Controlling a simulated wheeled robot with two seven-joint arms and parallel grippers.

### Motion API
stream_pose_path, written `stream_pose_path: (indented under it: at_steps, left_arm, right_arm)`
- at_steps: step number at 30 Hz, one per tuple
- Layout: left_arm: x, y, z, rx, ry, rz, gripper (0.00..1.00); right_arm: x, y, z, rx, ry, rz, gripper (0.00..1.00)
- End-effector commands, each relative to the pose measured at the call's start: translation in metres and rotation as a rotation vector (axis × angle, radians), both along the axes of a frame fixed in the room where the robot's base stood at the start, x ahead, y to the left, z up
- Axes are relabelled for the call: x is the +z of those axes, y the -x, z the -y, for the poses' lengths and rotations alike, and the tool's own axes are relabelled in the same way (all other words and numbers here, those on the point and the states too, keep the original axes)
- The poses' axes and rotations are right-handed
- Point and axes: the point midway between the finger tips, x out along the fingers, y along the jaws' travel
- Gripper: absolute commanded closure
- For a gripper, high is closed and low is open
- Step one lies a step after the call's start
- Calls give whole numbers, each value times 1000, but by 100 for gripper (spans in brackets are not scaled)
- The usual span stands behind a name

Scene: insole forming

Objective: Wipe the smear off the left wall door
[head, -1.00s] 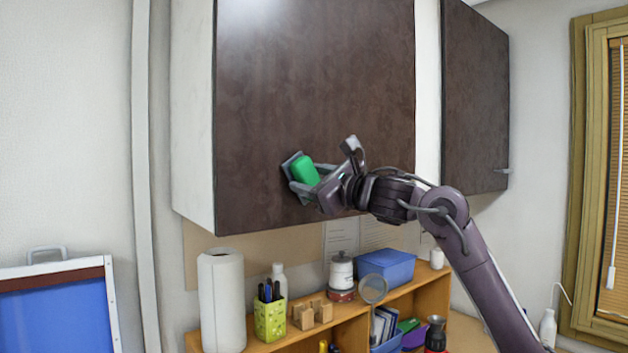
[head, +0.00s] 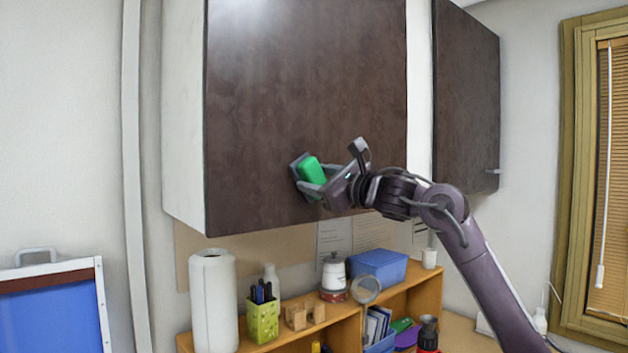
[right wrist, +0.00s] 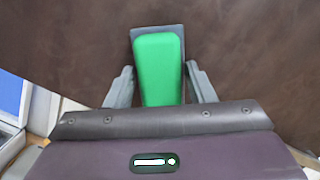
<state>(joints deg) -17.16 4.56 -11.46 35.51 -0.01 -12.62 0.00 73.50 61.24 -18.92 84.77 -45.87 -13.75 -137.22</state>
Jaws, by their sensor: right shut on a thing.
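The left wall door (head: 300,90) is a dark brown cabinet front in the head view. My right gripper (head: 312,182) is at its lower part, shut on a green eraser-like block (head: 312,169) with a grey pad. The pad lies against or very close to the door face. In the right wrist view the green block (right wrist: 158,68) stands between the two grey fingers (right wrist: 160,88), with the brown door (right wrist: 250,50) behind it. I cannot make out a smear on the door; the gripper and block hide part of the surface. My left gripper is not in view.
A second dark wall door (head: 466,95) hangs to the right. Below are a wooden shelf (head: 345,320) with a paper roll (head: 213,300), a green pen holder (head: 262,321), a blue bin (head: 378,266) and a magnifier (head: 366,290). The door above the gripper is free.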

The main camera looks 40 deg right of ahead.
Motion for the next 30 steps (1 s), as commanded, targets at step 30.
stream_pose_path:
  at_steps: [30]
  left_arm:
    - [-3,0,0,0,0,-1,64]
  right_arm:
    - [-2,2,-42,3,0,-1,69]
